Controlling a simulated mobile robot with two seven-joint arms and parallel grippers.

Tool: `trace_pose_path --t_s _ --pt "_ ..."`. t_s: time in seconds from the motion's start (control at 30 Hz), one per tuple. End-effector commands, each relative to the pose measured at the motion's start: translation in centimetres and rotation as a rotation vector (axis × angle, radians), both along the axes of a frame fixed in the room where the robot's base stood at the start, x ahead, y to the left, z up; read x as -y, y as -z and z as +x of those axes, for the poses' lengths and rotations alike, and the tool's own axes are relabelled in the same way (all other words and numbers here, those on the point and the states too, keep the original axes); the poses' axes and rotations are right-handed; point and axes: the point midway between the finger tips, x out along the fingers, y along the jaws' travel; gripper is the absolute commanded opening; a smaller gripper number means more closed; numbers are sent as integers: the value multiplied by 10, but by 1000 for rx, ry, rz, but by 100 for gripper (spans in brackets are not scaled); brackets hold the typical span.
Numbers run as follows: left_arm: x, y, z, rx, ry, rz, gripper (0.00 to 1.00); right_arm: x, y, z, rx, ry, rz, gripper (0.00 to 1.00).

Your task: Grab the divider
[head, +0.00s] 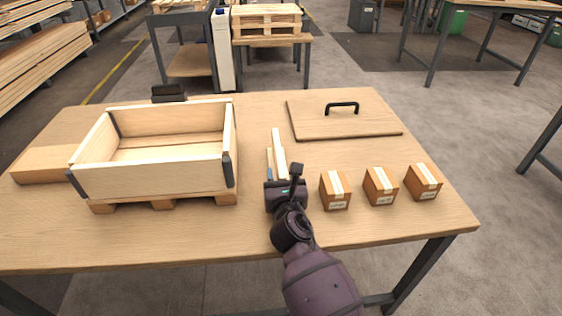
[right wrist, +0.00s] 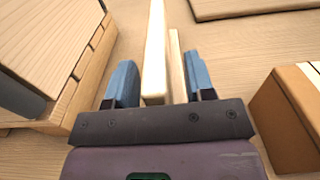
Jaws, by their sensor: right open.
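The divider (head: 276,143) looks like a thin pale wooden board standing on edge on the table, right of the wooden crate. In the right wrist view the divider (right wrist: 155,48) shows end-on, with a second, lower pale strip (right wrist: 177,70) close beside it on the right. My right gripper (head: 282,174) is at the near end of the divider. In the wrist view its blue fingers (right wrist: 160,85) are open, one on each side of the two pieces, with gaps visible. The lower part of the divider is hidden by the gripper. My left gripper is not in view.
The open crate (head: 130,180) stands on a small pallet at left. Several small cartons, one of them close (head: 335,191), stand just right of my gripper. A lid (head: 370,122) with a black handle lies behind. Bare table is at the front left.

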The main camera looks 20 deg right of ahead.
Motion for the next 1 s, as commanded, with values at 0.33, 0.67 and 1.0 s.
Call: trace_pose_path --t_s 0.33,0.67,1.0 --pt "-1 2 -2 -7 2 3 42 -1 -1 0 1 0 0 46" --pt "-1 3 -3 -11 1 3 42 -1 -1 0 1 0 0 0" --pt "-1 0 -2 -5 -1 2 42 -1 -5 1 4 0 0 0"
